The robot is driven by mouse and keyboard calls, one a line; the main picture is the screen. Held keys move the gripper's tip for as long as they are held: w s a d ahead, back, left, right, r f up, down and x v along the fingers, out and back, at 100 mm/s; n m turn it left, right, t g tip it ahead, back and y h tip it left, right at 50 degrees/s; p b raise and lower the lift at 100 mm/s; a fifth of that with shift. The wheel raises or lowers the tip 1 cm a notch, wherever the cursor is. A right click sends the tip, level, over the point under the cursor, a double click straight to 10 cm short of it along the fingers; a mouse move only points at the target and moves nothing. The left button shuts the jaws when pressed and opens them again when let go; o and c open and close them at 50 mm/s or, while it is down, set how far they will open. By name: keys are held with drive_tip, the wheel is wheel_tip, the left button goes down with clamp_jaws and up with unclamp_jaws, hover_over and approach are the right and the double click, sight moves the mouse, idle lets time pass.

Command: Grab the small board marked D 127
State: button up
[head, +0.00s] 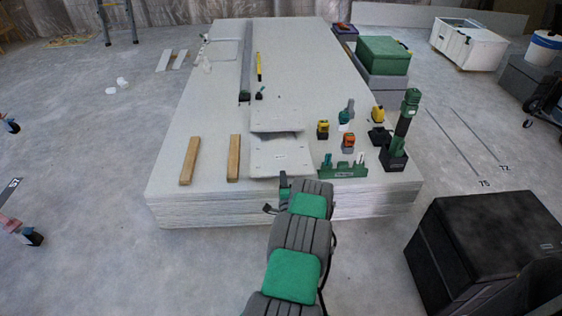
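Two small pale boards lie on the big stack of panels (215,110) in the head view. The nearer small board (265,163) lies at the stack's front edge and has a small dark mark in its middle, too small to read. The farther small board (277,116) lies just behind it; I see no readable mark on it. My gripper (277,194) is at the front edge of the stack, just below the nearer board in the picture. My arm partly hides it, so I cannot tell if its fingers are open or touch the board.
Two wooden strips (234,158) lie left of the boards. Batteries, a green rack (343,170) and a tall green tool (402,130) stand to the right. A long metal rail (247,62) lies behind. A black case (485,240) stands on the floor at right.

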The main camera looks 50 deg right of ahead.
drive_tip(key=x, duration=0.3)
drive_tip(key=shift+w+d+b, duration=0.2)
drive_tip(key=shift+w+b, duration=0.1)
drive_tip(key=shift+b, duration=0.1)
drive_tip(key=shift+c, duration=0.4)
clamp_jaws()
idle(0.4)
drive_tip(key=shift+r, duration=0.15)
